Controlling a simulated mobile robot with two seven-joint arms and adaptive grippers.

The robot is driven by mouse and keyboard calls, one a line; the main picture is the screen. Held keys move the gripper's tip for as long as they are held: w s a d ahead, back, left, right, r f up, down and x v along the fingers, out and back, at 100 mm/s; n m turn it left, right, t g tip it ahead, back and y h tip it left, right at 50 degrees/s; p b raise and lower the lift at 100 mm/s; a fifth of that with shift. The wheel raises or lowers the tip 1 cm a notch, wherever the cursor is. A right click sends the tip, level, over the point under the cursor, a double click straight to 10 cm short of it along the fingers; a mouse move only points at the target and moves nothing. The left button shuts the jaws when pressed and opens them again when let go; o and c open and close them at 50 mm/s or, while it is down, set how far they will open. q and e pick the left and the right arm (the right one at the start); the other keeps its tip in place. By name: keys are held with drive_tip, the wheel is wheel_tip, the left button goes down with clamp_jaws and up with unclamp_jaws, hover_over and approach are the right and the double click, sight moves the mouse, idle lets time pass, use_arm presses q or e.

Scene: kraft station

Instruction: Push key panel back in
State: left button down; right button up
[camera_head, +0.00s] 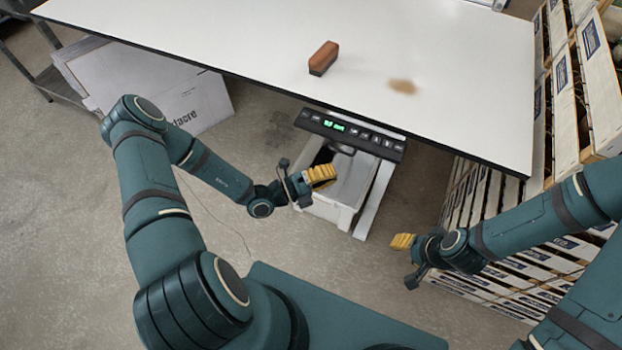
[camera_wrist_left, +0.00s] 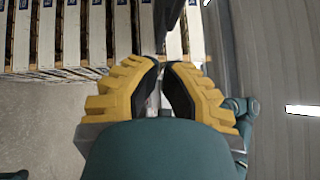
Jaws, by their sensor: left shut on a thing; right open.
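The key panel (camera_head: 352,134) is a dark bar with a green display and a row of buttons, at the near edge of the white table. It projects out in front of that edge. My left gripper (camera_head: 325,176) has yellow fingers and shows just below the panel, with a gap between them in the picture. The left wrist view shows its fingers (camera_wrist_left: 160,64) with tips close together; what lies between them I cannot make out. My right gripper (camera_head: 400,241) is open, lower and to the right, apart from the panel.
The white table (camera_head: 220,28) holds a brown block (camera_head: 323,58) and a brown stain. A pale bin (camera_head: 346,195) stands under the panel beside a white table leg (camera_head: 374,200). Stacked crates (camera_head: 595,80) stand right; a white box (camera_head: 150,85) stands left. Floor at left is clear.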

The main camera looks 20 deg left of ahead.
sight(347, 137)
use_arm(q)
drive_tip(key=shift+w+r, duration=0.2)
drive_tip(key=shift+w, duration=0.8)
drive_tip(key=shift+w+r, duration=0.15)
drive_tip(key=shift+w, duration=0.8)
drive_tip(key=shift+w, duration=0.1)
drive_tip(key=w+b, duration=0.2)
drive_tip(key=w, duration=0.6)
drive_tip(key=shift+w+d+f, duration=0.1)
drive_tip(key=shift+d, duration=0.05)
drive_tip(key=shift+w, duration=0.5)
drive_tip(key=shift+s, duration=0.1)
